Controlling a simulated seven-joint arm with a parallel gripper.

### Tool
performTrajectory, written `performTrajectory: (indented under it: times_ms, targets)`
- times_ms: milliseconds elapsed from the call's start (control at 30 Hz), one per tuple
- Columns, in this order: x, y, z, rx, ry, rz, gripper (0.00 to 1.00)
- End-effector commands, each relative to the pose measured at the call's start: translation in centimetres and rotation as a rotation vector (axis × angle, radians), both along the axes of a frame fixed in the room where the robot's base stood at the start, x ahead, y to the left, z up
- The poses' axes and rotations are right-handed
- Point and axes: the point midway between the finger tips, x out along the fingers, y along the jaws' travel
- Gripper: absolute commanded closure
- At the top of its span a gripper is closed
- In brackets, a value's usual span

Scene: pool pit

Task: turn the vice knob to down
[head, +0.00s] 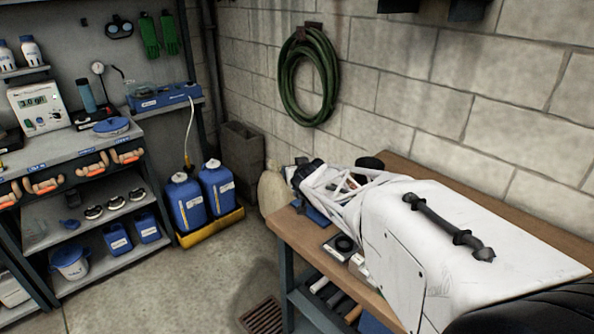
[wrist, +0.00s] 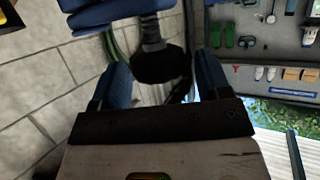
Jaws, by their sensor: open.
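In the wrist view, the blue vice (wrist: 112,14) is at the top edge, partly cut off. A grey ribbed screw comes out of it and ends in a dark round knob (wrist: 157,66). My gripper (wrist: 163,72) is open, with one blue-padded finger on each side of the knob in the picture. A gap shows between the knob and each finger; I cannot tell whether the knob lies at fingertip depth. In the head view, my white arm covers most of the workbench (head: 412,165), and the vice knob cannot be made out there.
A green hose (head: 309,77) hangs on the block wall behind the bench. Shelves (head: 95,215) with bottles and tools stand at the left. Two blue canisters (head: 187,203) stand in a yellow tray (head: 212,229). The floor between shelves and bench is clear.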

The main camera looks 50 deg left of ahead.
Motion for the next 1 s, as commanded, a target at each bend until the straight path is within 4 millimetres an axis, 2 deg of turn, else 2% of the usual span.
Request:
performTrajectory:
  times_ms: [1000]
  targets:
    - [-2.7, -5.2, 2.7, 0.002, -0.003, 0.001, 0.3]
